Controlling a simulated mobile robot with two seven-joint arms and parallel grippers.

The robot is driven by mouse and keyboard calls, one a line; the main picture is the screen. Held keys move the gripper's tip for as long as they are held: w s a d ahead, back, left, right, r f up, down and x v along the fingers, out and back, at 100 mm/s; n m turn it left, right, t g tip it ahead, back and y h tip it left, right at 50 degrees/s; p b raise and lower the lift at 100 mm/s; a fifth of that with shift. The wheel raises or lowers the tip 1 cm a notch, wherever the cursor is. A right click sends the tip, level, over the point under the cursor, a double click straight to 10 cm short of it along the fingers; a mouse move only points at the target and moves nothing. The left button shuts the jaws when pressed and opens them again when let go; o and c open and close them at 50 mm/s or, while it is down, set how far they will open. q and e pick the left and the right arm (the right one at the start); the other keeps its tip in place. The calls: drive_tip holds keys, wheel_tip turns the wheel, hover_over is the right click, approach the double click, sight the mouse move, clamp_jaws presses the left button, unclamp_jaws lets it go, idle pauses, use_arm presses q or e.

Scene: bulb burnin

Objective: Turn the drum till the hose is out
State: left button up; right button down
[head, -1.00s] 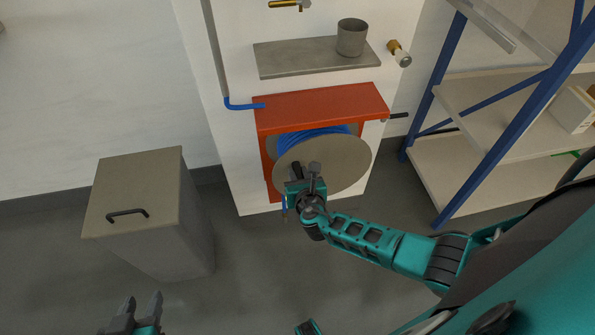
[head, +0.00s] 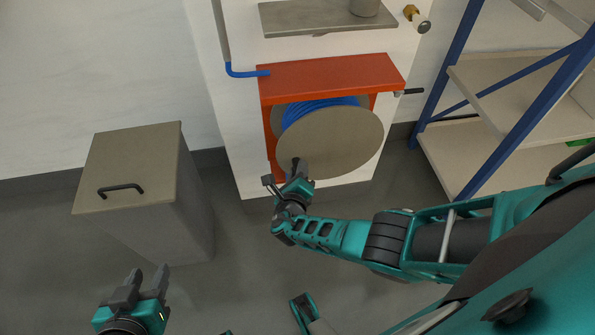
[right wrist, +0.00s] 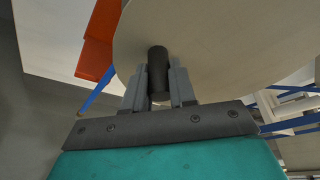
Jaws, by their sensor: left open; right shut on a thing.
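The hose drum (head: 345,140) is a round beige disc with blue hose (head: 308,112) wound behind it, under a red housing (head: 330,76) on the white wall panel. The drum's face also fills much of the right wrist view (right wrist: 230,50). A dark peg handle (right wrist: 158,72) stands out from the drum; in the head view it is at the lower left of the disc. My right gripper (right wrist: 159,92) is shut on this handle, with a finger on each side. My left gripper (head: 146,282) is open and empty at the lower left, far from the drum.
A grey bin with a handled lid (head: 130,165) stands to the left. A blue-framed shelf rack (head: 480,100) stands to the right. A wall shelf (head: 320,18) with a grey cup (head: 365,7) is above the housing. A black lever (head: 411,91) juts from the housing's right side. The floor between is clear.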

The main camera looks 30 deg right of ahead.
drive_tip(key=shift+f, duration=0.45)
use_arm(q)
drive_tip(key=shift+s+a+f+b, duration=0.15)
drive_tip(key=shift+f+b, duration=0.15)
drive_tip(key=shift+f, duration=0.25)
drive_tip(key=shift+s+f+b, duration=0.1)
drive_tip(key=shift+f+b, duration=0.2)
drive_tip(key=shift+f, duration=0.2)
use_arm(e)
drive_tip(key=shift+s+d+f, duration=0.1)
drive_tip(key=shift+d+f, duration=0.2)
drive_tip(key=shift+f, duration=0.05)
drive_tip(key=c, duration=0.9)
unclamp_jaws()
